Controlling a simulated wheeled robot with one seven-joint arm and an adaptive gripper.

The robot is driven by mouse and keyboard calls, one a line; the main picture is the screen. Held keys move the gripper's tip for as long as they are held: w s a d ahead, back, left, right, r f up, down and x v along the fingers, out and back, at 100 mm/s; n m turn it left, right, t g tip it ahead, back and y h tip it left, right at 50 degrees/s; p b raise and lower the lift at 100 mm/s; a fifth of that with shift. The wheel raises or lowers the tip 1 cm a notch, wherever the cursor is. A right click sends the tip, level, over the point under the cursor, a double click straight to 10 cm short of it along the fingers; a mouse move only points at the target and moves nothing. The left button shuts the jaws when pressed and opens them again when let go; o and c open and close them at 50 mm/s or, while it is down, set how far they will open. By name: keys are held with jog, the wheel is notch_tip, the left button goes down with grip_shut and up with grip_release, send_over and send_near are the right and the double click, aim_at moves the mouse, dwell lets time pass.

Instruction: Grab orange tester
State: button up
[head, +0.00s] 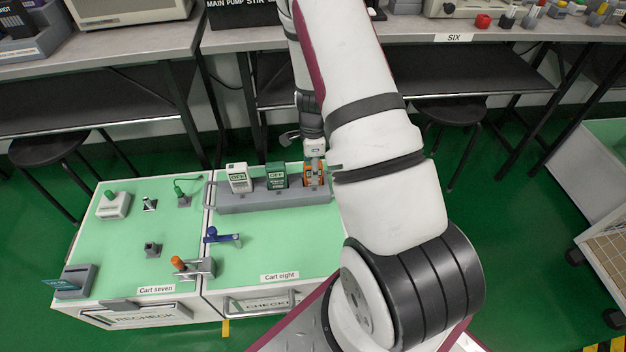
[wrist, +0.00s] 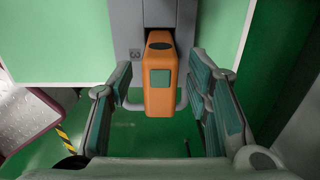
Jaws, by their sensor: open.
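The orange tester (head: 308,181) stands upright in the right slot of a grey holder (head: 238,202) on the green cart top. In the wrist view the orange tester (wrist: 160,85) shows a dark oval and a green square on its face. My gripper (head: 318,165) is at the tester in the head view and partly covers it. In the wrist view my gripper (wrist: 160,92) is open, with one green-padded finger on each side of the tester. A gap shows between the tester and each finger pad.
A white tester (head: 239,181) and a dark green tester (head: 276,177) stand in the same holder, left of the orange one. A blue-handled part (head: 222,236) and an orange-knobbed fixture (head: 193,266) sit nearer the front. Benches with black shelves (head: 470,72) stand behind the carts.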

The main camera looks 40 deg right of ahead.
notch_tip(320, 180, down, 3)
jog(key=shift+r+b, duration=0.1)
jog(key=shift+b, duration=0.45)
grip_shut()
jog(key=shift+r, duration=0.1)
